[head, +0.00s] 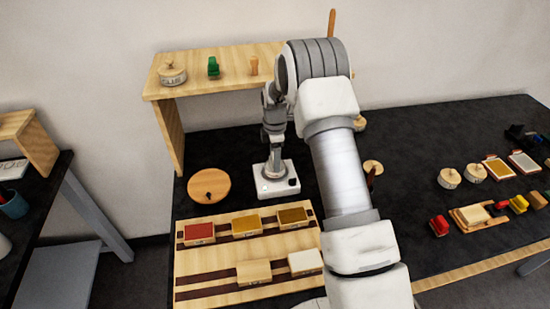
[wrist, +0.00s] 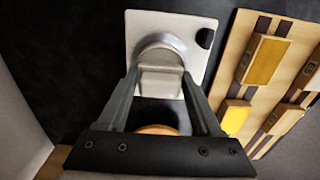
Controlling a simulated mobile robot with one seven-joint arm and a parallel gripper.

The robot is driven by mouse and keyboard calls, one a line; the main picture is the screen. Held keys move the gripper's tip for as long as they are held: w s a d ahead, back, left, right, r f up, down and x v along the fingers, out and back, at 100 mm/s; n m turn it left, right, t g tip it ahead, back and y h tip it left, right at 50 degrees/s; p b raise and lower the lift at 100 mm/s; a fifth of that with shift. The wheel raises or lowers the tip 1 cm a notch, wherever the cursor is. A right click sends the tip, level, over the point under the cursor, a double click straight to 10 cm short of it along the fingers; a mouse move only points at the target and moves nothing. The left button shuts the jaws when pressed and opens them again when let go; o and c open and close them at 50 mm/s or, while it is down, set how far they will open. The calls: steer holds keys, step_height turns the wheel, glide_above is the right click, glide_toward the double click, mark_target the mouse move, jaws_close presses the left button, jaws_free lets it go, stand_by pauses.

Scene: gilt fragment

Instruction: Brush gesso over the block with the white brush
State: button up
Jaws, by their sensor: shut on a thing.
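My gripper (wrist: 160,85) is shut on a grey piece (wrist: 160,82) standing on a round collar of a white square unit with a dark knob (wrist: 140,35). The same unit (head: 268,192) sits on the dark bench in the head view, under my gripper (head: 273,160). A wooden board (head: 235,285) in front carries red (head: 199,233), yellow (head: 246,226) and ochre (head: 292,217) blocks, a plain wood block (head: 254,272) and a white-topped block (head: 305,262). I cannot make out a white brush, nor which block the task means.
A round wooden disc (head: 209,185) lies left of the unit. A wooden shelf (head: 215,68) stands behind with a jar (head: 172,73) and a green item (head: 213,67). Jars (head: 449,179), coloured pieces (head: 438,226) and a cream block (head: 473,214) stand at right. My arm hides the bench's middle.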

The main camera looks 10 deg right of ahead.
steer(key=shift+r+p, duration=1.6)
steer(key=shift+r, duration=1.85)
